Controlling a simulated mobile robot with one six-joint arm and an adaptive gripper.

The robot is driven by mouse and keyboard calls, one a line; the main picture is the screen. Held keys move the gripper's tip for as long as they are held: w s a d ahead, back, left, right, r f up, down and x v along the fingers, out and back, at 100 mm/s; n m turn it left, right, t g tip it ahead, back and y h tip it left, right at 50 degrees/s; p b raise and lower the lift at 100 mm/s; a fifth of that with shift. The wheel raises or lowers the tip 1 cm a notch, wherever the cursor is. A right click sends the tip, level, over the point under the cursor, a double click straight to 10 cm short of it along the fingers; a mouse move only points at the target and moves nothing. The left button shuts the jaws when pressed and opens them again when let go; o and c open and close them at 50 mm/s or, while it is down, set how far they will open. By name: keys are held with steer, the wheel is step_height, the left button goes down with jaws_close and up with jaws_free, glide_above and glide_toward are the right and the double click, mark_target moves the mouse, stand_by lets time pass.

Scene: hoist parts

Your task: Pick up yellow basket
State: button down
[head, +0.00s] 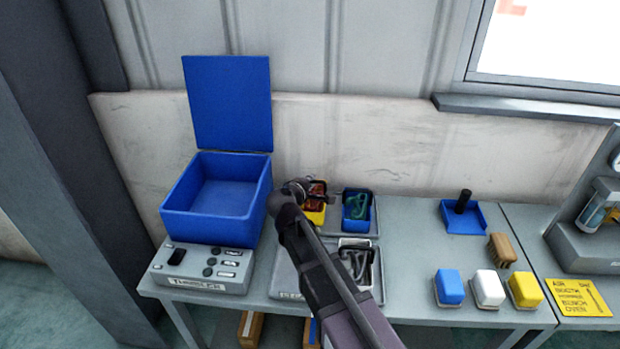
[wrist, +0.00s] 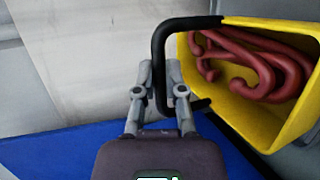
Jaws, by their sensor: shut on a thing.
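The yellow basket (head: 314,217) stands at the back of the bench, right of the blue box, partly hidden by my arm in the head view. In the wrist view the yellow basket (wrist: 262,128) is at the right, with red hook-like parts (wrist: 255,65) inside and a black handle (wrist: 160,60) along its left side. My gripper (wrist: 163,80) is shut on the black handle. In the head view my gripper (head: 298,188) is at the basket's left side. Whether the basket touches the tray cannot be told.
A blue basket (head: 357,212) with green parts is close at the right, and a white basket (head: 357,262) is in front. Brushes and a dustpan (head: 464,217) lie further right.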

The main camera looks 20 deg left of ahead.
steer(key=s+d+f+p+v, duration=0.1)
steer(key=f+v, duration=0.2)
steer(key=v, duration=1)
steer(key=shift+s+d, duration=0.2)
steer(key=shift+s, duration=0.2)
steer(key=shift+r, duration=0.1)
steer(key=shift+r, duration=0.1)
